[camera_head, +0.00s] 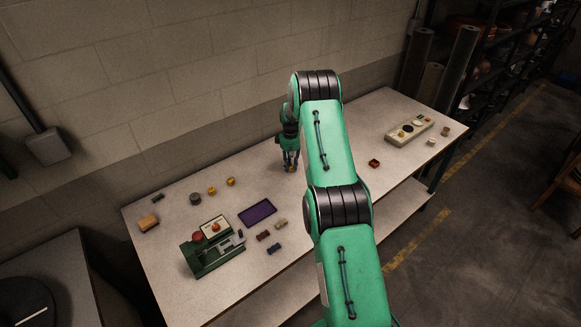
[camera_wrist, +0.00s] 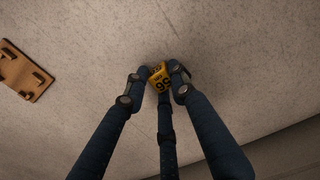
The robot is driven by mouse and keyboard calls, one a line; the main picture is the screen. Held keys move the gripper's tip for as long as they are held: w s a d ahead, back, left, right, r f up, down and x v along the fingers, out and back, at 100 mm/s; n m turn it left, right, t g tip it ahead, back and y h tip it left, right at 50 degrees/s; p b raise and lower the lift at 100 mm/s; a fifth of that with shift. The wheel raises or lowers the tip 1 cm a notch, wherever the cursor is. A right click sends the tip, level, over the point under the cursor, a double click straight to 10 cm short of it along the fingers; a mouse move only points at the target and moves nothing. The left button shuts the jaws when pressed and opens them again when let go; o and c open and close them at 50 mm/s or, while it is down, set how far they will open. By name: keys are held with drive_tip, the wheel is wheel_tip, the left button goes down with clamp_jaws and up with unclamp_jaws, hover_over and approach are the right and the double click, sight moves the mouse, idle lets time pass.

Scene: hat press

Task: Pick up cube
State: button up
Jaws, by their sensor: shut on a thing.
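The cube (camera_wrist: 159,77) is yellow-orange with dark numbers on its faces. In the wrist view it sits between the fingertips of my gripper (camera_wrist: 158,82), which is shut on it. In the head view my gripper (camera_head: 290,165) points down over the middle of the table, near the wall, and the cube is a small yellow spot at the fingertips. Whether the cube touches the table or hangs just above it, I cannot tell.
The table (camera_head: 340,135) also holds a green press (camera_head: 212,255), a purple tray (camera_head: 257,213), several small blocks, two yellow pieces (camera_head: 231,181) left of my gripper, a red piece (camera_head: 374,163) and a pale control box (camera_head: 409,130). A brown plate (camera_wrist: 24,70) lies left in the wrist view.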

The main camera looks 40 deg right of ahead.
sight(291, 165)
wheel_tip(291, 165, up, 2)
drive_tip(key=shift+r, duration=0.65)
drive_tip(key=s+a, duration=0.2)
drive_tip(key=s, duration=0.2)
drive_tip(key=s+a, duration=0.3)
drive_tip(key=s, duration=0.2)
drive_tip(key=s+a+r, duration=0.1)
drive_tip(key=s+a, duration=0.1)
drive_tip(key=s, duration=0.3)
drive_tip(key=shift+a+r, duration=0.1)
drive_tip(key=shift+a, duration=0.2)
drive_tip(key=shift+a, duration=0.1)
drive_tip(key=shift+n, duration=0.3)
drive_tip(key=w+a, duration=0.3)
drive_tip(key=a, duration=0.1)
drive_tip(key=w+a, duration=0.3)
drive_tip(key=a, duration=0.2)
drive_tip(key=w+a+b, duration=0.1)
drive_tip(key=w+a, duration=0.2)
drive_tip(key=a, duration=0.2)
drive_tip(key=shift+a+r, duration=0.15)
drive_tip(key=shift+a, duration=0.05)
